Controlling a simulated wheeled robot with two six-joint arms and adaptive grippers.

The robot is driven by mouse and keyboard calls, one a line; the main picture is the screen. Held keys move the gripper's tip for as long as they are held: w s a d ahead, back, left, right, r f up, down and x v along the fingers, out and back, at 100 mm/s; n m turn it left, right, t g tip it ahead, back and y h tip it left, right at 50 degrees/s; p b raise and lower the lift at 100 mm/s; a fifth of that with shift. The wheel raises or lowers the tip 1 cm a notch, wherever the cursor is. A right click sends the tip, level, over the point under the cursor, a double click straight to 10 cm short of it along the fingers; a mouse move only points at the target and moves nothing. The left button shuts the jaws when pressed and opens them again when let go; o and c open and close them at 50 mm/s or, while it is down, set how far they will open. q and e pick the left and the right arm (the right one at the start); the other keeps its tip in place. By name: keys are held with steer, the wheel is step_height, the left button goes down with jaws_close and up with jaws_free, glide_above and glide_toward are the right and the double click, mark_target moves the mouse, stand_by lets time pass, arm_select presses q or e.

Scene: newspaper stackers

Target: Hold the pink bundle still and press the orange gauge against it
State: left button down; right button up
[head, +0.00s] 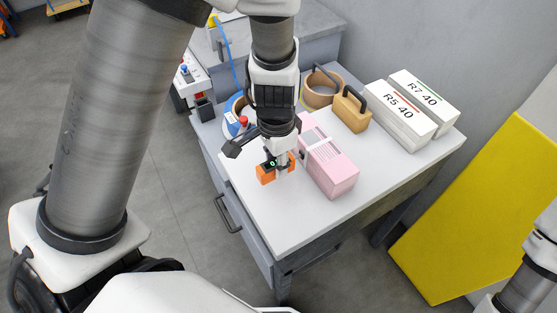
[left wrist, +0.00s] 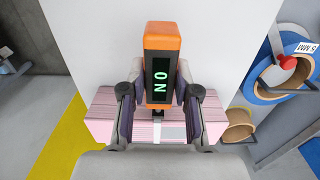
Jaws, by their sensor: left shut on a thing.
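The orange gauge (head: 266,175) has a dark display with green characters. My left gripper (head: 281,167) is shut on it, just left of the pink bundle (head: 336,176) in the head view. In the left wrist view the gauge (left wrist: 161,37) stands between the fingers of my left gripper (left wrist: 158,95). Its narrow dark end points at the pink bundle (left wrist: 101,122), which has a pale band around it. I cannot tell whether that end touches the bundle. The bundle lies flat on the white tabletop. My right gripper is out of view; only part of that arm shows at lower right.
Two white bundles, R5 40 (head: 398,118) and R7 40 (head: 425,100), lie at the table's right back. A tan handled block (head: 351,112) and a tan tape roll (head: 320,98) stand behind the pink bundle. The white tabletop (head: 278,222) is clear in front.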

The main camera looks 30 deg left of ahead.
arm_select(q)
steer(key=shift+s+a+r+p, duration=0.1)
steer(key=shift+s+r+p, duration=0.1)
steer(key=shift+r+p, duration=0.7)
steer(key=shift+s+a+r+p, duration=0.2)
steer(key=shift+r+p, duration=0.45)
steer(key=shift+r, duration=0.5)
steer(key=shift+s+a+r+p, duration=0.1)
steer(key=shift+s+r+p, duration=0.1)
steer(key=shift+r+p, duration=0.7)
